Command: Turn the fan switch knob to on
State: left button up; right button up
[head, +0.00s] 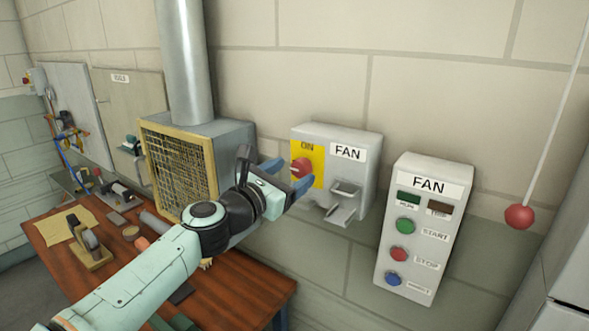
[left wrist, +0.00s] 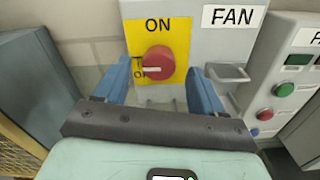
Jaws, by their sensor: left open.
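The fan switch box (head: 362,178) is a grey box on the wall with a yellow plate marked ON and a FAN label. Its red round knob (head: 302,168) also shows in the left wrist view (left wrist: 158,60). A white mark on the knob points left, towards lettering at the plate's lower left that is partly hidden; ON stands above the knob. My left gripper (head: 287,174) is open in front of the box. In the left wrist view its blue fingers (left wrist: 161,72) stand either side of the knob, with gaps showing on both sides. My right gripper is not in view.
A metal bracket (head: 345,203) juts out from the box just right of the knob. A second FAN panel (head: 411,250) with green, red and blue buttons hangs to the right. A grilled fan unit (head: 180,172) and a wooden bench (head: 60,225) with tools stand left. A red ball (head: 519,216) hangs at right.

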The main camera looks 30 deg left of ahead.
pick_arm(q)
jog(key=shift+w, duration=1.1)
jog(key=c, duration=1.1)
jog(key=shift+o, duration=0.2)
